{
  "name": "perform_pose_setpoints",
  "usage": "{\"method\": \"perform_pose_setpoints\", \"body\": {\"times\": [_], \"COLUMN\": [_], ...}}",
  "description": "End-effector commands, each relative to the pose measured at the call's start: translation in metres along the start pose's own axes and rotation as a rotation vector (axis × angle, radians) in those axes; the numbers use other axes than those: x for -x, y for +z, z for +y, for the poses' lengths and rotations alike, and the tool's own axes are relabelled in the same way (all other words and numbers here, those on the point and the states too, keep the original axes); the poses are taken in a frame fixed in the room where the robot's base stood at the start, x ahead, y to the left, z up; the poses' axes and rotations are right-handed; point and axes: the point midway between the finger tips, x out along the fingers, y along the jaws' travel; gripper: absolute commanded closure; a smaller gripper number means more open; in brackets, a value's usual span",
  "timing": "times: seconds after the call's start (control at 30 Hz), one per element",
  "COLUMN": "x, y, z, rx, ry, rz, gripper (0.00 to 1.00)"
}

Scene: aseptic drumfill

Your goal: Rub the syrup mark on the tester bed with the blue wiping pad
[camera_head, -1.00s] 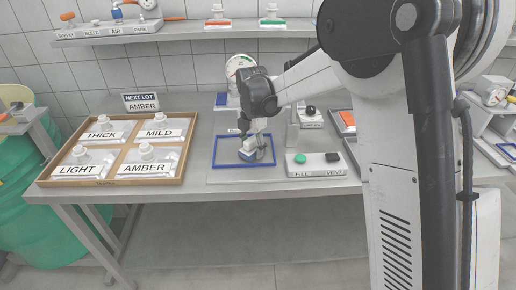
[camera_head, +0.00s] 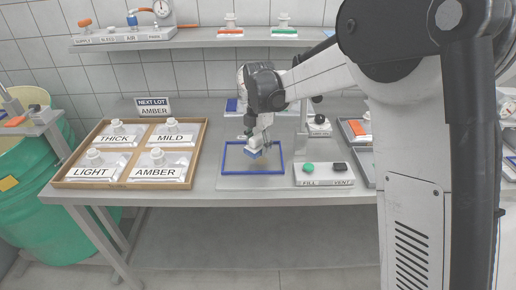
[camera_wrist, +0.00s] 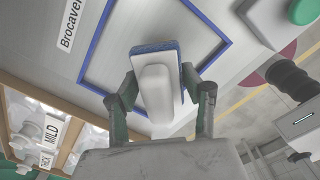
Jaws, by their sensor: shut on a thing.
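The blue wiping pad (camera_wrist: 155,47) with its white grip block is held between the fingers of my gripper (camera_wrist: 160,88) in the wrist view. In the head view, my gripper (camera_head: 254,146) holds the pad (camera_head: 254,155) over the tester bed (camera_head: 240,162), inside its blue frame (camera_head: 252,173). The frame also shows in the wrist view (camera_wrist: 92,48). The pad looks slightly tilted. I cannot tell whether it touches the bed. No syrup mark can be made out; the pad and gripper hide part of the bed.
A control box with a green FILL button (camera_head: 308,167) and a black VENT button (camera_head: 338,166) sits right of the bed. A wooden tray (camera_head: 122,184) of labelled bottles stands left. A shelf (camera_head: 200,38) runs along the wall.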

Motion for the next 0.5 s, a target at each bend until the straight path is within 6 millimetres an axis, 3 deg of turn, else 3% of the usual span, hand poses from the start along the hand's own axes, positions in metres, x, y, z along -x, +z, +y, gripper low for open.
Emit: {"method": "perform_pose_setpoints", "body": {"times": [0.2, 0.5], "x": [0.018, 0.018], "y": [0.0, 0.0], "z": [0.0, 0.0], "rx": [0.0, 0.0], "ry": [0.0, 0.0], "rz": [0.0, 0.0], "gripper": [0.86, 0.86]}}
